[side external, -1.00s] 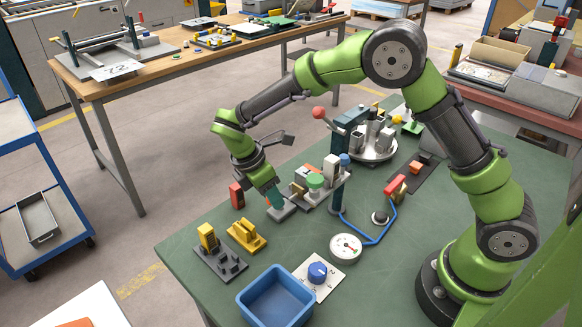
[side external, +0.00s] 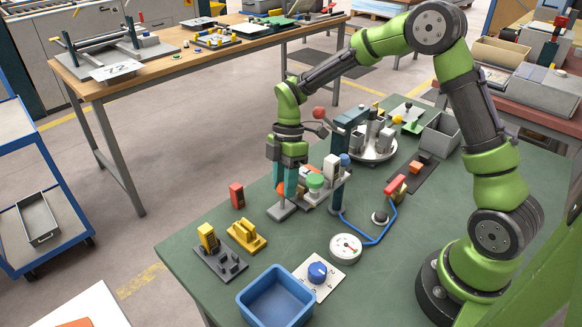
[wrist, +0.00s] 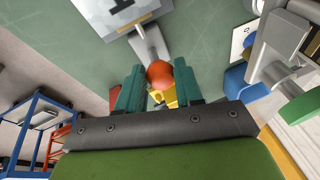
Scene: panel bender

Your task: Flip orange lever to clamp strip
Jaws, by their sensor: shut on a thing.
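The orange ball knob of the lever (wrist: 159,74) sits between my teal fingers in the wrist view, at the end of a short grey arm (wrist: 150,42). My gripper (side external: 286,187) points down over the lever fixture, whose grey base (side external: 281,211) stands on the green bench. It also shows in the wrist view (wrist: 158,80), with its fingers closed about the knob. In the side view the fingers partly hide the lever. I cannot make out the strip clearly.
A small red block (side external: 237,196) and yellow parts (side external: 246,236) stand left of the fixture. A green round knob (side external: 315,181) and a red-ball post lever (side external: 319,113) are close on the right. A gauge (side external: 346,248) and blue bin (side external: 276,298) lie in front.

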